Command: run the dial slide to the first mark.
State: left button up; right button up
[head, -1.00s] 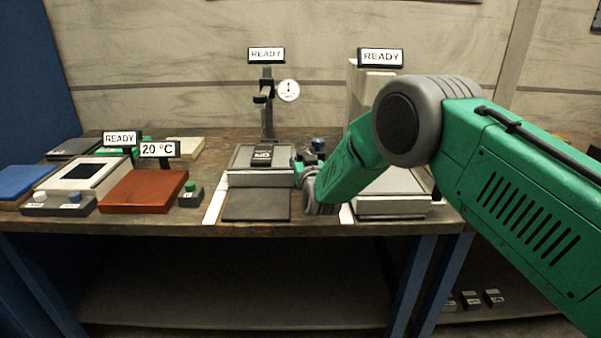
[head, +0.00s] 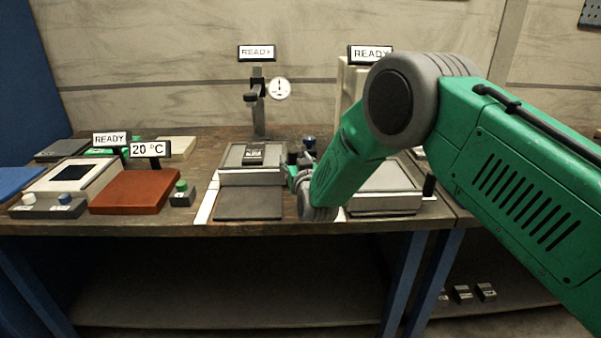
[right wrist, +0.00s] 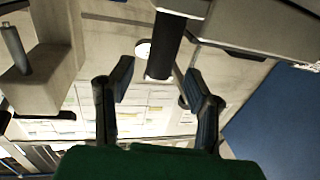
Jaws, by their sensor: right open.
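The white round dial (head: 280,89) sits on the right of a dark upright column (head: 258,118), under a READY sign (head: 257,53). A dark carriage (head: 252,96) sticks out on the column's left. The stand's grey base (head: 251,177) carries a dark block (head: 253,154). My right gripper (head: 301,172) is low, right of the base, partly hidden by my forearm. In the right wrist view my right gripper (right wrist: 162,83) is open and empty. A dark post (right wrist: 164,50) shows beyond the fingers, with a small white disc (right wrist: 143,49) beside it. The scale marks are too small to read. My left gripper is out of view.
A dark pad (head: 249,204) lies in front of the stand. A blue-topped knob (head: 309,142) stands close behind my right gripper. A pale machine (head: 384,190) stands to the right, partly behind my arm. A reddish-brown plate (head: 133,191) and a green button (head: 181,186) are left.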

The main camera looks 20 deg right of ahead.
jog(key=s, duration=0.8)
jog(key=shift+s+a, duration=0.4)
